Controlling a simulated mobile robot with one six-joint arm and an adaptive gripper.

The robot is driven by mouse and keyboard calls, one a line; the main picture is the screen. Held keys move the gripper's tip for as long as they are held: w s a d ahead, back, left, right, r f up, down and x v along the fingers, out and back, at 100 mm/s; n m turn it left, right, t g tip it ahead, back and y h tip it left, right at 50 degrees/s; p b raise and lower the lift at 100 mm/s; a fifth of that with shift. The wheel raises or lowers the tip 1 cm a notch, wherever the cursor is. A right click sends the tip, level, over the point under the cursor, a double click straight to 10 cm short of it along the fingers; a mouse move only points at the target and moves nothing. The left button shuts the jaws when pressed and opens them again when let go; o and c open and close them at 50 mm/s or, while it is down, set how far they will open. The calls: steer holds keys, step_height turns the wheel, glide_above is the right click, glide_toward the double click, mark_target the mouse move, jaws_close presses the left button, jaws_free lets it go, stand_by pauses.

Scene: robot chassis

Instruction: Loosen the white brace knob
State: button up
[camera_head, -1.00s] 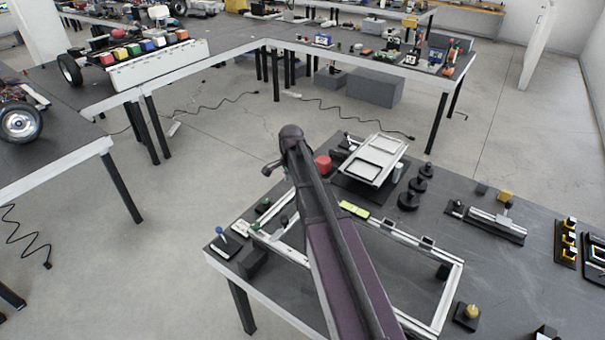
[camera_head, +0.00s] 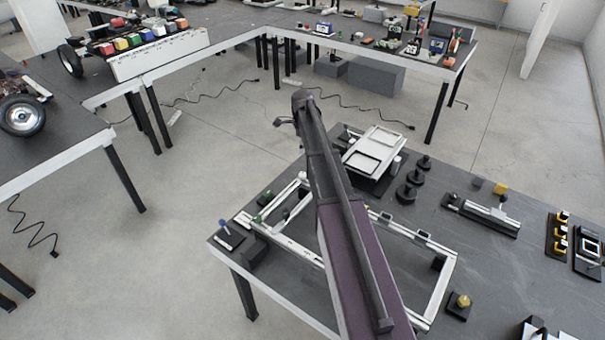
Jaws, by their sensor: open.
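A silver rectangular frame (camera_head: 436,290) lies on the dark near table, partly hidden behind my arm. I cannot pick out a white brace knob on it; it may be hidden or too small to see. A blue-topped knob (camera_head: 223,224) on a dark block is at the frame's left corner, and a green piece (camera_head: 265,198) is on its left end. A yellow knob (camera_head: 463,300) on a dark base is right of the frame. My gripper (camera_head: 284,122) is small and mostly hidden behind my wrist, open, appearing beyond the table's far left edge in the picture, apart from the frame.
A white tray-like panel (camera_head: 373,152) on a dark stand is behind the frame, with black round weights (camera_head: 406,194) beside it. A silver rail fixture (camera_head: 490,213) is farther right. Open floor (camera_head: 190,220) lies left of the table (camera_head: 500,265).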

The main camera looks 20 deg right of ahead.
mark_target(303, 174)
steer(key=shift+f, duration=0.15)
step_height(303, 174, down, 14)
steer(key=b, duration=1.3)
steer(key=shift+r+b, duration=0.25)
steer(key=shift+b, duration=0.1)
jaws_close()
